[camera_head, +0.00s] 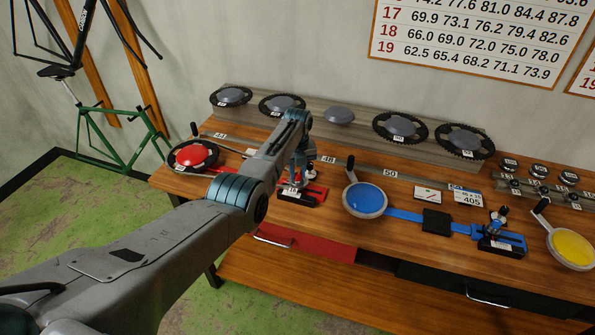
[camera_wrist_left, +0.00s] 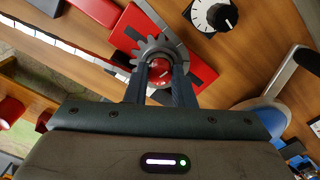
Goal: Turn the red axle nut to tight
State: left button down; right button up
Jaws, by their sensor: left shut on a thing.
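My left gripper (camera_wrist_left: 160,75) is shut on the red axle nut (camera_wrist_left: 160,70), which shows between its two dark fingers in the left wrist view. The nut sits at the middle of a grey toothed cog (camera_wrist_left: 150,47) on a red mount with a dark slot (camera_wrist_left: 118,40). In the head view my left arm reaches in from the left, and its gripper (camera_head: 298,172) points down over the red station (camera_head: 316,192). The nut itself is hidden there by my gripper. My right gripper is out of view.
A red-domed chainring (camera_head: 194,155) stands left of my arm, and a blue-filled dish (camera_head: 365,199) with a crank stands to the right. A white dial with a black knob (camera_wrist_left: 212,14) is close to the cog. Several chainrings line the back shelf (camera_head: 300,120).

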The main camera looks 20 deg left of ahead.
aim_at(298, 174)
pick_arm(q)
jog(key=c, duration=1.2)
grip_release()
jog(key=shift+s+d+f, duration=0.1)
jog(key=shift+s+f, duration=0.15)
jog(key=shift+f, duration=0.05)
jog(key=shift+c, duration=0.2)
jog(key=shift+w+r, duration=0.1)
jog(key=shift+r, duration=0.05)
jog(key=shift+w+r, duration=0.1)
jog(key=shift+r, duration=0.3)
notch_tip(298, 174, up, 10)
jog(key=b, duration=0.3)
